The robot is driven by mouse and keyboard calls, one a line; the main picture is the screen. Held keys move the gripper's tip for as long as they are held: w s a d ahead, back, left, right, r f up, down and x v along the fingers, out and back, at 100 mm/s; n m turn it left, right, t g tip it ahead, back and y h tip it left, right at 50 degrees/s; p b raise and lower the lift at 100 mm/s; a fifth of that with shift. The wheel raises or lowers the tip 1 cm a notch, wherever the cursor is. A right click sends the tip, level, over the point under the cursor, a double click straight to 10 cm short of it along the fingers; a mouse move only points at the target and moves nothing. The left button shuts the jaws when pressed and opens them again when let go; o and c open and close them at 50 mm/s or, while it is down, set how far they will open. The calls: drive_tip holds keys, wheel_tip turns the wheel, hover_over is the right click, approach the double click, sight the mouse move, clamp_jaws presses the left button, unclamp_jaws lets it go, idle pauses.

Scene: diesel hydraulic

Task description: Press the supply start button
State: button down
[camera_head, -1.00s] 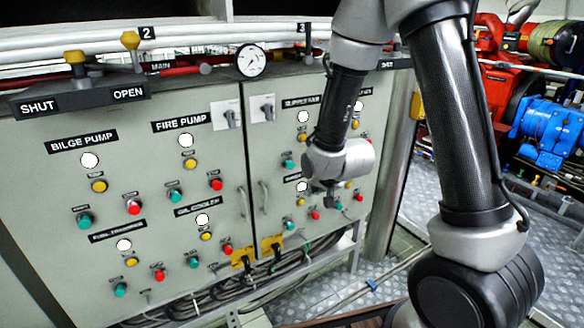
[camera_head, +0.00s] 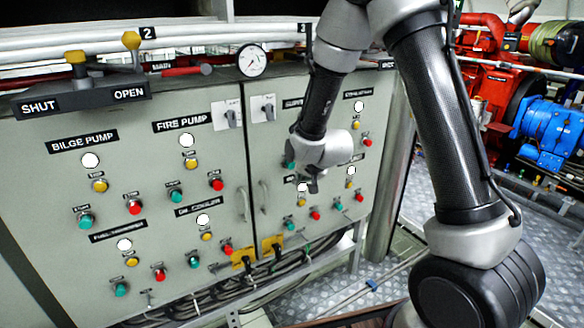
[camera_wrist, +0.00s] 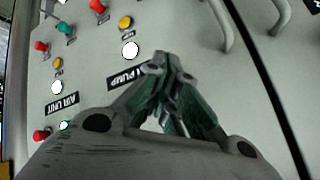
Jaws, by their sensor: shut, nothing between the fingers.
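The supply group is at the upper left of the right cabinet door, under a partly covered label (camera_head: 293,103) that I read only as "SUPP". In the head view a green button (camera_head: 290,152) shows below that label, partly covered by my wrist. The lamp and other controls of that group are hidden behind my arm. My gripper (camera_head: 313,186) is shut and empty, pointing down in front of the door near the lower-left group. In the wrist view its fingertips (camera_wrist: 166,64) meet beside a label ending in "PUMP" (camera_wrist: 127,77). Whether it touches the door I cannot tell.
The lower-left group has a white lamp (camera_wrist: 130,50) and yellow button (camera_wrist: 125,22) close to the fingers. A door handle (camera_head: 264,197) stands out to the left. The left door carries several similar groups, such as FIRE PUMP (camera_head: 180,122). A gauge (camera_head: 252,60) sits above.

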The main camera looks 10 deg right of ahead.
drive_tip(key=shift+w+a, duration=0.3)
drive_tip(key=shift+w, duration=0.6)
idle(0.9)
drive_tip(key=shift+w+a, duration=0.1)
drive_tip(key=shift+w, duration=0.3)
drive_tip(key=shift+w+a, duration=0.15)
drive_tip(key=shift+w, duration=0.3)
idle(0.6)
idle(0.4)
drive_tip(key=shift+s+d, duration=0.25)
drive_tip(key=shift+s, duration=0.65)
drive_tip(key=s, duration=0.1)
drive_tip(key=s+d, duration=0.1)
drive_tip(key=s, duration=0.2)
drive_tip(key=shift+s+d, duration=0.3)
drive_tip(key=shift+s, duration=0.05)
